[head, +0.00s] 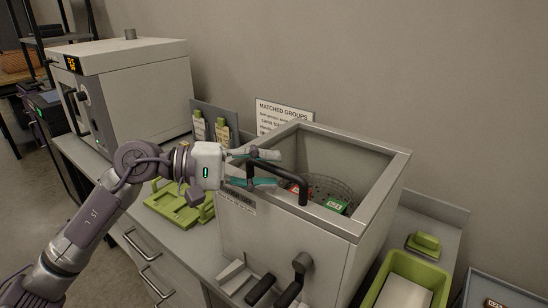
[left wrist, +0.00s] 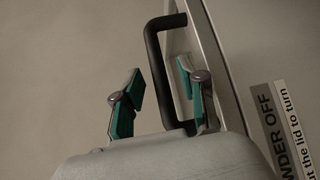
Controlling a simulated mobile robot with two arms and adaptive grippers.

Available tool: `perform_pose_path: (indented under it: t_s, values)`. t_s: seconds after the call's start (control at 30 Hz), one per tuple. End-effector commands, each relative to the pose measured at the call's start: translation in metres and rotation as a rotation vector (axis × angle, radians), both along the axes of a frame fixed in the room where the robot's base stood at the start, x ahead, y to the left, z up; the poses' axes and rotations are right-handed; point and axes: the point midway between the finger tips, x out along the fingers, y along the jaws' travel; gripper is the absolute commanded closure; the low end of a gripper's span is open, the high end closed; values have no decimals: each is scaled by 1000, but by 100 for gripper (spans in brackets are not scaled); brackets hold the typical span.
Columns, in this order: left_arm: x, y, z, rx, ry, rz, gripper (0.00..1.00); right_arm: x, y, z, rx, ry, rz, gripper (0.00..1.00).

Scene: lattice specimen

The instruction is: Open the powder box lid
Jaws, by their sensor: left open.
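The powder box (head: 285,235) is a large grey metal box, right of centre in the head view. A pale frame (head: 335,137) borders its top, and the inside shows; I cannot tell whether a clear lid panel covers it. A black bar handle (head: 303,188) sits along the front top edge. My left gripper (head: 262,168) is open, its teal-padded fingers at the handle's left part. In the left wrist view the handle (left wrist: 152,55) runs between the two open fingers (left wrist: 158,98), not clamped. My right gripper is out of view.
A round basket with a red item and a green item (head: 335,205) shows inside the box. Black levers (head: 290,293) stick out in front. A green rack (head: 175,207) and a white oven (head: 150,95) stand left; a green tray (head: 432,272) is right.

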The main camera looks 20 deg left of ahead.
Motion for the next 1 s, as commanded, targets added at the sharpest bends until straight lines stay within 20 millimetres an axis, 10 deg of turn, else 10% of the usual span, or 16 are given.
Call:
perform_pose_path:
  t_s: [0.47, 0.73, 1.0]
  values:
    - [7, -15, -3, 0, 0, 0, 59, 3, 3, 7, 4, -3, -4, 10]
    - [6, -14, -3, 0, 0, 0, 100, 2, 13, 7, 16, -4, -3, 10]
    - [6, -14, -3, 0, 0, 0, 100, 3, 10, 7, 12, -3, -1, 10]
